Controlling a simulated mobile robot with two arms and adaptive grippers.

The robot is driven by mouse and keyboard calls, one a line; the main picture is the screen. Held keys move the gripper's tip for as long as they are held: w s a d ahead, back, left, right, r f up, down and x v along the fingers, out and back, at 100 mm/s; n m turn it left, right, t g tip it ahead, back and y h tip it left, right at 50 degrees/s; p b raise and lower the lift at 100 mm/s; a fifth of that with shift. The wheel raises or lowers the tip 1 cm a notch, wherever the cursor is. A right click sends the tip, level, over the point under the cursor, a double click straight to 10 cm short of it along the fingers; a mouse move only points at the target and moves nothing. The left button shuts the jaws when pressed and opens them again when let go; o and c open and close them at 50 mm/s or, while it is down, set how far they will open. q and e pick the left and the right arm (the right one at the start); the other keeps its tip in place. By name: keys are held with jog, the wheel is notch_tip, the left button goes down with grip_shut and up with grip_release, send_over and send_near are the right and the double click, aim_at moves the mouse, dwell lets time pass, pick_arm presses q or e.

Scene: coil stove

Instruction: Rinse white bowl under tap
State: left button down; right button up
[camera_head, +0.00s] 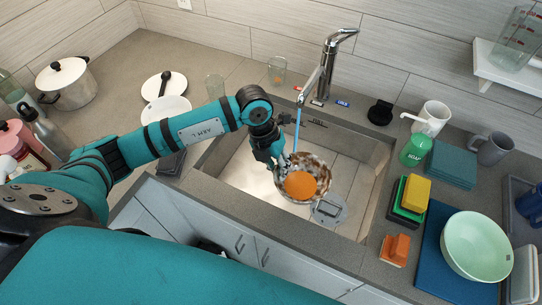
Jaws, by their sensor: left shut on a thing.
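The white bowl (318,165) is over the sink basin, with brown patches on its wall and a round orange area (300,185) inside it. My left gripper (280,163) is shut on the bowl's left rim; the fingers hide part of that edge. The chrome tap (329,65) stands behind the sink. A thin blue water stream (297,130) runs down from its spout to about the bowl's back left rim, beside the gripper. I cannot tell exactly where it lands. My right gripper is not in view.
The sink (245,178) has free room left of the bowl, and a grey drain piece (329,210) in front. Right of it stand sponges (415,193), a green soap bottle (415,150) and a mint bowl (476,246).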

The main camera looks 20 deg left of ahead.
pick_arm(q)
jog(key=shift+w+f, duration=0.1)
jog(key=shift+w, duration=0.25)
jog(key=w+a+f+b, duration=0.1)
jog(key=w+a+b, duration=0.1)
jog(key=w+b, duration=0.2)
jog(key=w+a+f+b, duration=0.1)
jog(key=w+b, duration=0.3)
jog(key=w, duration=0.4)
jog(key=shift+w+a+f+b, duration=0.3)
jog(key=shift+a+b, duration=0.1)
jog(key=shift+a, duration=0.45)
jog(key=shift+d, duration=0.1)
jog(key=shift+w+d, duration=0.2)
jog(key=shift+d, duration=0.25)
jog(key=shift+a, duration=0.15)
jog(key=shift+s+a, duration=0.25)
jog(key=shift+a, duration=0.2)
